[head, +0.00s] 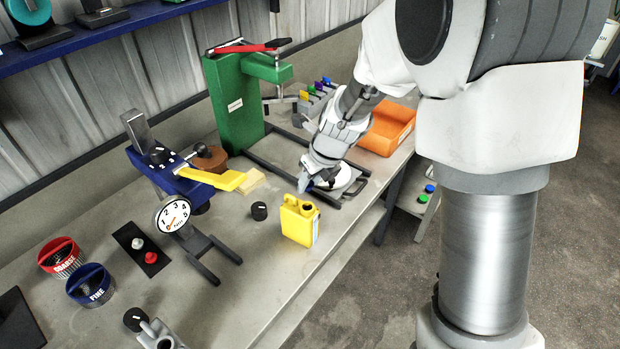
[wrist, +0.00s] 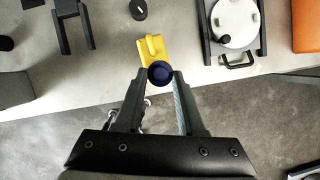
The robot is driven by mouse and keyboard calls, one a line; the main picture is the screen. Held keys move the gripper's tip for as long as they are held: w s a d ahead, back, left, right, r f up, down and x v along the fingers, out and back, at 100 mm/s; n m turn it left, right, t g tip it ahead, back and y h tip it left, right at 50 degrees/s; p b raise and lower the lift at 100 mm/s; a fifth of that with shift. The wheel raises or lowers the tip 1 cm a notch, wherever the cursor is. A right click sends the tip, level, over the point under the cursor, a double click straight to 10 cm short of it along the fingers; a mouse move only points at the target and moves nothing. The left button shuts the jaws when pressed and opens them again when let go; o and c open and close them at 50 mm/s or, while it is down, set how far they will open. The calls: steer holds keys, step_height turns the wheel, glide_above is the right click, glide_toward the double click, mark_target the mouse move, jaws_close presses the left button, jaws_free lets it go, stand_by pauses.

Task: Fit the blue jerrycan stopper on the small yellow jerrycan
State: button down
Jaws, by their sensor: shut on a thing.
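The small yellow jerrycan (head: 297,226) stands upright on the bench near its front edge. Its dark round mouth shows open on top in the head view. In the wrist view the jerrycan (wrist: 150,46) lies just beyond my fingertips. My gripper (wrist: 160,76) is shut on the dark blue stopper (wrist: 160,72), which sits between the fingertips and overlaps the near end of the jerrycan in that view. In the head view my gripper (head: 305,184) is above and behind the jerrycan, apart from it. I cannot clearly make out the stopper there.
A black cap (head: 259,211) stands left of the jerrycan. A gauge stand (head: 173,214) and yellow lever (head: 215,178) are further left. A green press (head: 236,104) and orange bin (head: 388,128) are behind. A round white plate (wrist: 235,22) lies right of the jerrycan in the wrist view.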

steer(key=shift+f+b, duration=1.65)
steer(key=shift+f, duration=0.95)
steer(key=shift+p, duration=0.75)
steer(key=shift+f+b, duration=0.65)
steer(key=shift+f, duration=0.15)
steer(key=shift+r, duration=0.15)
steer(key=shift+r+p, duration=0.4)
steer(key=shift+p, duration=0.3)
steer(key=shift+p, duration=0.55)
stand_by(1.0)
steer(key=shift+f+b, duration=0.45)
steer(key=shift+f, duration=0.15)
steer(key=shift+r, duration=0.2)
